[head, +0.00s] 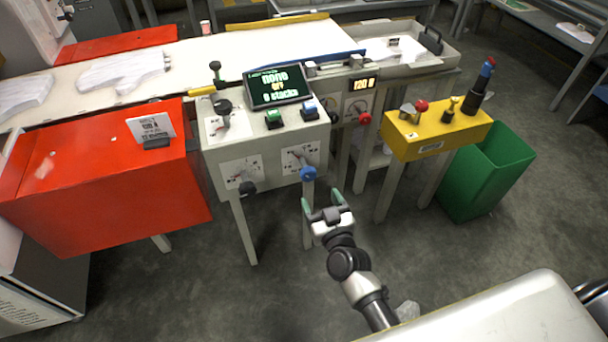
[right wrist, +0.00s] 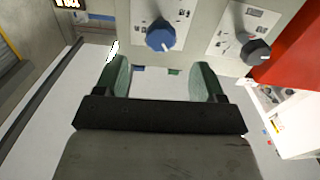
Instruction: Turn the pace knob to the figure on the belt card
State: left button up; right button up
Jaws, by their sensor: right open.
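A blue knob (head: 308,173) sits on the lower right of the grey control panel's front, over a white dial plate; it also shows in the right wrist view (right wrist: 160,35). A black knob (head: 247,188) sits left of it, and also shows in the right wrist view (right wrist: 256,52). I cannot read which is the pace knob. A white printed card (head: 152,128) stands on the red cabinet; its text is too small to read. My right gripper (head: 322,199) is open and empty, just short of the blue knob and apart from it. My left gripper is not in view.
A lit screen (head: 278,87) and green and blue buttons top the control panel. A red knob (head: 365,118) sits under a small display to the right. A yellow box (head: 436,130) and a green bin (head: 487,170) stand farther right. Floor before the panel is clear.

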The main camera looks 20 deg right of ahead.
aim_at(310, 178)
jog(key=w+b, duration=0.1)
jog(key=w, duration=0.6)
jog(key=shift+w+a, duration=0.15)
jog(key=shift+w, duration=0.55)
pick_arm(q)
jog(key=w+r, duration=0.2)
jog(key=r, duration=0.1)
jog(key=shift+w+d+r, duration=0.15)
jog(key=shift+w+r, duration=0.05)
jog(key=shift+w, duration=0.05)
pick_arm(e)
jog(key=c, duration=0.9)
